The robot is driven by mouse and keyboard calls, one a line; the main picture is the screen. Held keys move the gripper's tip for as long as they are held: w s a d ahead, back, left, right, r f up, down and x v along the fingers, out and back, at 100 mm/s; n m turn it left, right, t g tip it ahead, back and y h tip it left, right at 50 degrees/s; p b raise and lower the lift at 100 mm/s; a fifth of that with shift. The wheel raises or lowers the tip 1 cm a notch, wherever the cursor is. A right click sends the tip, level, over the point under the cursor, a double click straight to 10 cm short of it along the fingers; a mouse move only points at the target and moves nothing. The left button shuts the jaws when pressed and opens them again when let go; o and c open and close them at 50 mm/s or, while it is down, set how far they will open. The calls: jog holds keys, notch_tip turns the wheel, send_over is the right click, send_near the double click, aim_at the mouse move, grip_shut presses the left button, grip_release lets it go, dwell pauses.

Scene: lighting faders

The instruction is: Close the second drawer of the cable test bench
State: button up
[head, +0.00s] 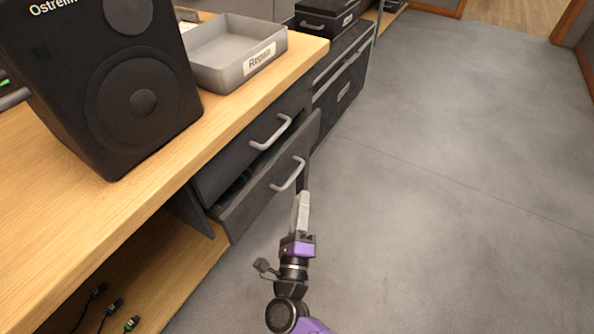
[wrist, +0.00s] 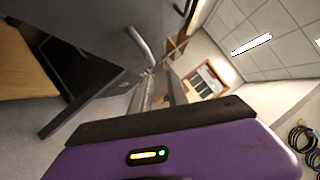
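The cable test bench (head: 130,215) has a wooden top and dark drawers below it. The second drawer (head: 268,190) is the lower one and stands partly open, its dark front out beyond the upper drawer. Its grey bar handle (head: 288,175) faces the aisle. Part of its inside shows behind the front. My gripper (head: 303,196) is in front of the second drawer, just below and right of its handle in the head view. Contact with the drawer cannot be told. In the wrist view the fingers (wrist: 157,90) point toward a grey handle (wrist: 140,45) on a dark front. Their gap is unclear.
The upper drawer (head: 240,150) with its own handle (head: 270,132) sits just above. A black speaker (head: 125,85) and a grey tray (head: 235,58) stand on the bench top. Dark cases (head: 340,85) stand beyond the drawers. The grey floor (head: 450,180) to the right is clear.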

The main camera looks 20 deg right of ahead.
aim_at(296, 171)
jog(key=shift+w+d+r+m+g+h+b, duration=0.2)
jog(key=shift+w+d+m, duration=0.25)
jog(key=shift+w, duration=1)
jog(key=shift+w+d+r+m+g+h+b, duration=0.15)
jog(key=shift+w+d+r+m+b, duration=0.3)
jog(key=shift+w, duration=1.05)
jog(key=shift+w+d+r+m+g+h+b, duration=0.15)
jog(key=shift+w+d+m, duration=0.25)
jog(key=shift+w, duration=1.05)
jog(key=shift+d, duration=0.1)
jog(key=shift+c, duration=0.4)
grip_shut()
